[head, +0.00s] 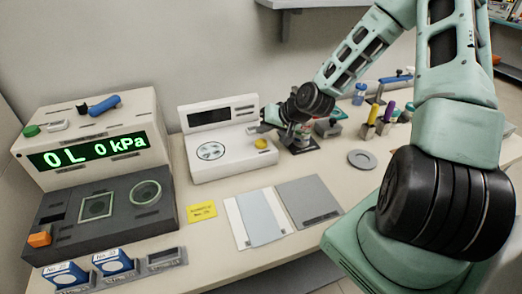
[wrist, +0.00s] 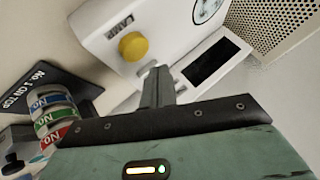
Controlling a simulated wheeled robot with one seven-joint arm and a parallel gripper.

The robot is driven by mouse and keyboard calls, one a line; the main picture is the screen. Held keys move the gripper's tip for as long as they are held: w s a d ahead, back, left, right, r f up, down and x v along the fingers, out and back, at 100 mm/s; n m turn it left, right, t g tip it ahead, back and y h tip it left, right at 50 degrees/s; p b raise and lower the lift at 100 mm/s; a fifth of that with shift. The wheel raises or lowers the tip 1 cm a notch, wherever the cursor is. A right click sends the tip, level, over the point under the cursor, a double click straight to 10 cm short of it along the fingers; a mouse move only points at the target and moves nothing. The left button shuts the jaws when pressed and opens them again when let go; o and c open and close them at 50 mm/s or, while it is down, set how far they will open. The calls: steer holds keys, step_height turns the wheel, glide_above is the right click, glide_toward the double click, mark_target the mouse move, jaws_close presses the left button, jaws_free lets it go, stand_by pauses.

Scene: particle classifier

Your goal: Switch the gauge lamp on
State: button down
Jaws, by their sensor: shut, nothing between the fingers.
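The white gauge unit (head: 230,164) stands against the back wall, with a round dial (head: 210,151) and a dark, blank display (head: 208,117). A yellow knob (head: 261,143) sits on its right front; in the wrist view this yellow knob (wrist: 132,46) is beside the printed word LAMP. My gripper (head: 263,128) is at the unit's right side, just above and behind the knob. In the wrist view my gripper (wrist: 156,76) has its fingers together and empty, beside the knob and apart from it in the picture. A small grey part shows by the fingertips; contact with it is unclear.
Stacked labelled rings (wrist: 50,120) and a dark plate (wrist: 50,78) are close beside my gripper. Grey and white sheets (head: 308,202) lie in front. A round grey disc (head: 362,159) lies at right.

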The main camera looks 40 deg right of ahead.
mark_target(259, 141)
steer(key=shift+f+b, duration=0.35)
steer(key=shift+f, duration=0.55)
steer(key=shift+f, duration=0.1)
stand_by(1.2)
steer(key=shift+f, duration=0.3)
steer(key=shift+f+b, duration=0.75)
steer(key=shift+f, duration=0.1)
stand_by(1.0)
steer(key=shift+r, duration=0.1)
steer(key=shift+r+p, duration=1.2)
step_height(259, 141, up, 5)
steer(key=p, duration=0.4)
steer(key=shift+p, duration=0.4)
